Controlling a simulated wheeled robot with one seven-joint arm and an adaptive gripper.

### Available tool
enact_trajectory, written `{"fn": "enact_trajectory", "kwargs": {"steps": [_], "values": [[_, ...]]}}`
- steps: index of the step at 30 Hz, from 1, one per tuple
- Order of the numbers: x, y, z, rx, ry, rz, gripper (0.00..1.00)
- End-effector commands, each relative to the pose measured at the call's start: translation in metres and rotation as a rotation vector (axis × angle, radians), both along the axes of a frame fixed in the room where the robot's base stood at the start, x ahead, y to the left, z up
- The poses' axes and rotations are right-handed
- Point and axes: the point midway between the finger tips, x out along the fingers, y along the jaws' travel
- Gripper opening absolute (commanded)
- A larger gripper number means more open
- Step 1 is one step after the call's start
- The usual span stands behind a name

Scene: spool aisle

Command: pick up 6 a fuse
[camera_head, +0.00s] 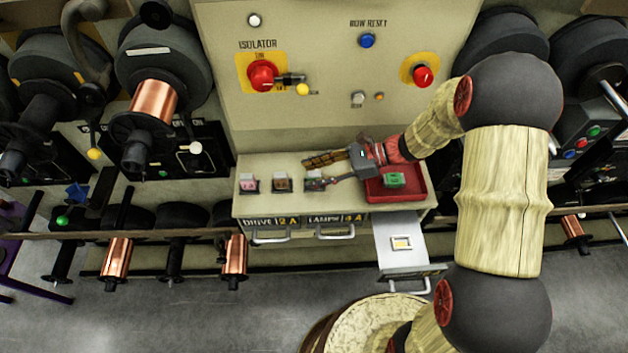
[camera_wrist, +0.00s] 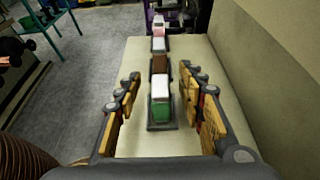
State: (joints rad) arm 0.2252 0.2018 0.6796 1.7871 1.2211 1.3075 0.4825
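Several fuses stand in a row of dark holders on the cabinet ledge: a pink one (camera_head: 249,184), a brown one (camera_head: 281,184) and a green one with a pale top (camera_wrist: 160,104). No 6 A marking is legible on any of them. My gripper (camera_head: 308,172) is open over the right end of the row, pointing left. In the wrist view its fingers (camera_wrist: 162,92) stand apart on either side of the green fuse, with nothing gripped. The head view mostly hides that fuse behind my gripper. Another green block (camera_head: 394,180) lies in the red tray (camera_head: 424,194).
An open drawer (camera_head: 388,226) holds a small pale yellow item (camera_head: 402,243) below the tray. Shut drawers beside it read "DRIVE 2A" and "LAMPS 4A". The isolator panel (camera_head: 330,100) rises behind the ledge. Cable spools (camera_head: 154,98) flank it.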

Motion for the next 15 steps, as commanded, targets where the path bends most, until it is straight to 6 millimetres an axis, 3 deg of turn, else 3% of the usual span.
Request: {"fn": "enact_trajectory", "kwargs": {"steps": [8,15], "values": [[0.0004,0.0062,-0.0020,0.000,-0.001,-0.001,0.39],[0.0004,0.0059,-0.0021,0.000,-0.001,0.000,0.26]]}}
